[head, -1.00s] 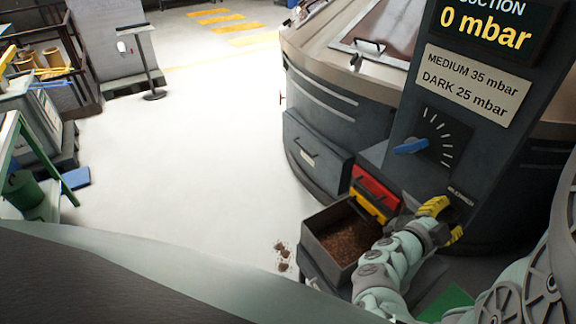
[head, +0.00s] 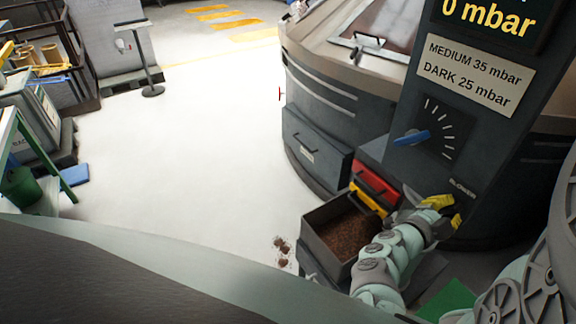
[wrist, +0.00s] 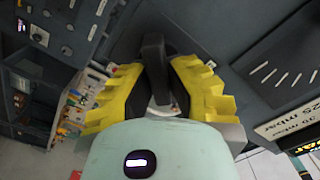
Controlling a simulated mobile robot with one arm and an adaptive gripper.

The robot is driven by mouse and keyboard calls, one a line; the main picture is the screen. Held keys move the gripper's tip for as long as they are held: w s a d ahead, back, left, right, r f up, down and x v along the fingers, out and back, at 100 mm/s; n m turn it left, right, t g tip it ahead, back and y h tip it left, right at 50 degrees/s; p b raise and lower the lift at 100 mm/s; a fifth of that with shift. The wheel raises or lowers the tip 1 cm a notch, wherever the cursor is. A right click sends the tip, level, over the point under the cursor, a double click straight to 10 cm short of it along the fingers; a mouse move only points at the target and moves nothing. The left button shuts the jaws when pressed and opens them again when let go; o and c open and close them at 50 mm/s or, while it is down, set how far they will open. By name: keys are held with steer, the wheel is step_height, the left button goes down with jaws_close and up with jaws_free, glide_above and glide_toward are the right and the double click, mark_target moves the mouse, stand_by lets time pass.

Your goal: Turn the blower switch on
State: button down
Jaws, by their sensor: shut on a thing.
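The blower switch shows in the wrist view as a black lever-like handle (wrist: 153,55) on the dark panel. My gripper (wrist: 155,85) has its yellow-padded fingers shut on this handle, one on each side. In the head view my gripper (head: 446,211) is at the lower part of the dark control column, just below the BLOWER label (head: 462,189). The switch itself is hidden behind the fingers there. The suction display (head: 490,20) above reads 0 mbar.
A blue dial pointer (head: 412,137) sits above the switch, under a plate (head: 475,75) reading MEDIUM 35 mbar, DARK 25 mbar. An open bin (head: 318,240) of brown granules stands left of my arm, by red and yellow drawers (head: 375,182).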

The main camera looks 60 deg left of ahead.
steer(key=m+b, duration=0.2)
steer(key=b, duration=0.1)
steer(key=f+m+b, duration=0.1)
steer(key=m+b, duration=0.1)
steer(key=b, duration=0.1)
steer(key=shift+d+f, duration=0.15)
steer(key=shift+d, duration=0.05)
steer(key=m+b, duration=0.2)
steer(key=b, duration=0.2)
steer(key=shift+a, duration=0.15)
steer(key=m+b, duration=0.3)
steer(key=shift+r, duration=0.25)
steer(key=shift+r+m, duration=0.1)
steer(key=shift+m, duration=0.2)
steer(key=c, duration=0.9)
jaws_free()
steer(key=shift+c, duration=0.2)
steer(key=s, duration=1.2)
steer(key=shift+a, duration=0.25)
